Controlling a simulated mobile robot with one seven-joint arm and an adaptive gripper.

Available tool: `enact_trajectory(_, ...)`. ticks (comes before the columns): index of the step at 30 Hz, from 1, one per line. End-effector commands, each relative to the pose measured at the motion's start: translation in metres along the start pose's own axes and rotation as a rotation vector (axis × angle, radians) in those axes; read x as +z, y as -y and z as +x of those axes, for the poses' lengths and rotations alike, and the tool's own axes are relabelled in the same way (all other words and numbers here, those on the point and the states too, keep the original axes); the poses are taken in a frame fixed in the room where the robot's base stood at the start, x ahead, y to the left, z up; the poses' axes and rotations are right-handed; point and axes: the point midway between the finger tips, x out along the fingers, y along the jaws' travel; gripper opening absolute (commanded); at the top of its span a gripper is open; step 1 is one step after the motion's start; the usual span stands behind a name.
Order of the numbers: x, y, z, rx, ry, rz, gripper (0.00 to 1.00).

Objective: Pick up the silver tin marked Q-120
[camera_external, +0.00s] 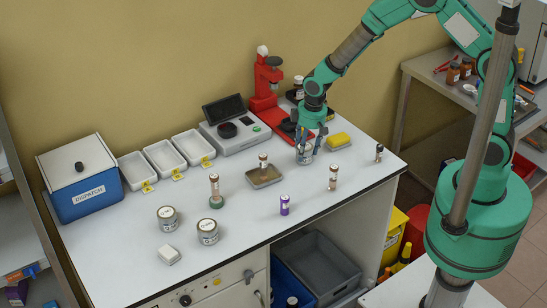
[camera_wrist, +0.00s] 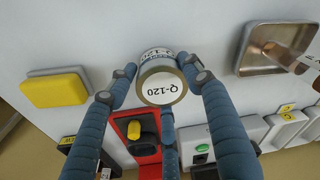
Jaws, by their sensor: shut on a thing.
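The silver tin marked Q-120 (camera_wrist: 160,88) shows in the wrist view with its white lid label facing the camera, the text upside down. My gripper (camera_wrist: 159,72) has its blue-grey fingers closed around the tin's sides. In the external view, my gripper (camera_external: 306,139) points down over the back right of the bench with the tin (camera_external: 304,157) between its fingers. I cannot tell whether the tin touches the bench. Two other silver tins (camera_external: 167,219) (camera_external: 208,232) stand at the front left, their labels too small to read.
A yellow sponge (camera_external: 339,140) lies right of the tin. A red press (camera_external: 266,85) and a scale (camera_external: 232,135) stand behind and left. A shallow metal tray (camera_external: 253,183) holds a vial. A purple-labelled vial (camera_external: 285,205) stands near the front edge. White trays (camera_external: 165,157) and the dispatch box (camera_external: 82,190) are left.

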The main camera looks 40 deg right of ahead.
Motion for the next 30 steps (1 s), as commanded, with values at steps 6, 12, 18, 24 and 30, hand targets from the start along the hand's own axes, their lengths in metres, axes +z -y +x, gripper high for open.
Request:
enact_trajectory(6,-0.002,0.0,-0.013,0.0,-0.003,0.0,0.2)
enact_trajectory(12,-0.006,0.0,-0.039,0.0,-0.003,0.0,0.2)
enact_trajectory(18,0.028,0.004,-0.043,0.0,-0.001,0.0,0.2)
enact_trajectory(24,0.064,0.008,-0.051,0.0,-0.002,0.0,0.2)
enact_trajectory(30,0.101,0.013,-0.058,0.0,-0.001,0.0,0.2)
